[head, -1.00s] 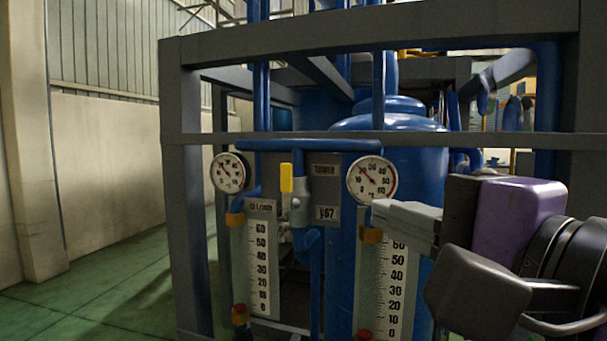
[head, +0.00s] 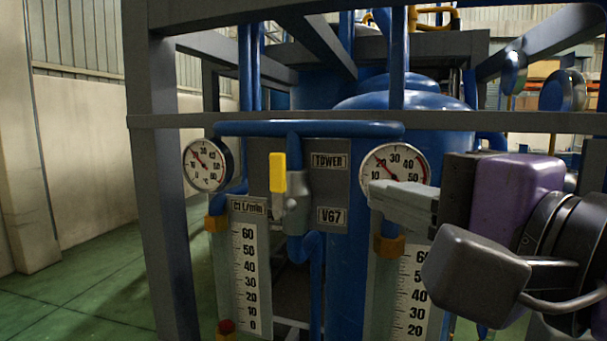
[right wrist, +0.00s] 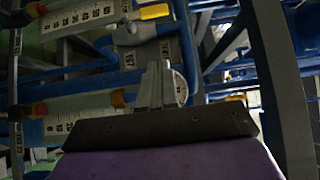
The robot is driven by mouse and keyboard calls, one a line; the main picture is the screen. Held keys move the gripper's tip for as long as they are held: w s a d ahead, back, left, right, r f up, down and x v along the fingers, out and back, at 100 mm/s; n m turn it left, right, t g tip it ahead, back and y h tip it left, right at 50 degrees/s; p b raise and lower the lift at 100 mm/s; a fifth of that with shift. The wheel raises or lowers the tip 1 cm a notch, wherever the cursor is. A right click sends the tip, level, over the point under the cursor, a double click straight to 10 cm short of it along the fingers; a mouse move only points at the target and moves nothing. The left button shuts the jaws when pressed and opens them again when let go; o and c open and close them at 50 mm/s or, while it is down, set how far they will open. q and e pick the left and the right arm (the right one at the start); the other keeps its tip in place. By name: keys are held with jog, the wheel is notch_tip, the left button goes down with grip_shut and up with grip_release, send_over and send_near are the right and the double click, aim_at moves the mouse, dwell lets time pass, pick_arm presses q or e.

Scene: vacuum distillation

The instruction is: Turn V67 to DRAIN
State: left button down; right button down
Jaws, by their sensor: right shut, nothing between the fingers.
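The V67 valve has a yellow handle (head: 278,172) pointing up, on a grey valve body (head: 297,205) set in blue piping. A V67 label (head: 332,217) is to its right and a TOWER label (head: 329,161) is above that. My right gripper (head: 378,192) is shut and empty, to the right of the handle and apart from it, in front of the right gauge's lower part. In the right wrist view its fingers (right wrist: 156,85) are together, and the yellow handle (right wrist: 154,12) shows near the top edge. My left gripper is not in view.
Round gauges stand left (head: 207,165) and right (head: 396,166) of the valve. Below them are a left flow scale (head: 246,280) and a right flow scale (head: 411,295). A grey frame bar (head: 300,120) crosses above the valve. Green floor (head: 85,295) is clear at left.

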jog(key=p, duration=0.3)
send_near(278, 186)
jog(key=w+d+r, duration=0.2)
jog(key=w, duration=0.3)
jog(key=a, duration=0.1)
jog(key=w+a+p, duration=0.1)
jog(key=a, duration=0.1)
jog(key=shift+w+a+f, duration=0.1)
jog(key=shift+w+a, duration=0.1)
jog(key=shift+d, duration=0.1)
